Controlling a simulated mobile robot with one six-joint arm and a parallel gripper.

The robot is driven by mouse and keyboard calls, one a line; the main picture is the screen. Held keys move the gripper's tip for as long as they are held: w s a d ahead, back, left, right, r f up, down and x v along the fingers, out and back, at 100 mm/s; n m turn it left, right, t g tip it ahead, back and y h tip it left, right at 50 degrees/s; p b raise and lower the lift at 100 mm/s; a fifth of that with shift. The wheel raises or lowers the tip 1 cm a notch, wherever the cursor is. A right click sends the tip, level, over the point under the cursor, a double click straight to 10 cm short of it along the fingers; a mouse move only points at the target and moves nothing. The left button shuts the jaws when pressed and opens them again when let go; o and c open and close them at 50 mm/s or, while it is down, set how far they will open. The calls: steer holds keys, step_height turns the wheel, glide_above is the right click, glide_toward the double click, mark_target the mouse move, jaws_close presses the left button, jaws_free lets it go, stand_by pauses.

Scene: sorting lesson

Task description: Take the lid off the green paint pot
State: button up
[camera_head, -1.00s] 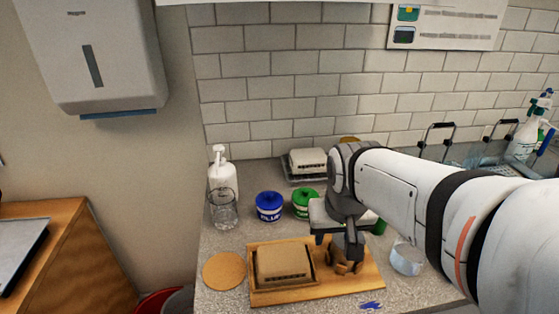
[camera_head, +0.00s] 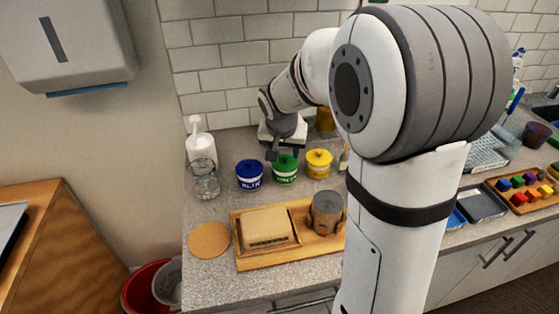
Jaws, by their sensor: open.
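The green paint pot (camera_head: 285,175) stands on the counter between a blue pot (camera_head: 249,182) and a yellow pot (camera_head: 319,170). Its green lid (camera_head: 287,162) is on top. My gripper (camera_head: 284,153) is open, just above and behind the green pot, with its fingers near the lid. I cannot tell whether a finger touches the lid. My gripper partly hides the area behind the pot.
A glass jar (camera_head: 204,183) and a white pump bottle (camera_head: 200,144) stand at the left. A wooden tray (camera_head: 283,254) with a beige block (camera_head: 266,228) and a grey-topped brown cup (camera_head: 326,212) lies in front. My arm covers the right middle.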

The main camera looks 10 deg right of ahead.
mark_target(285, 160)
steer(key=shift+x, duration=1.2)
jaws_close()
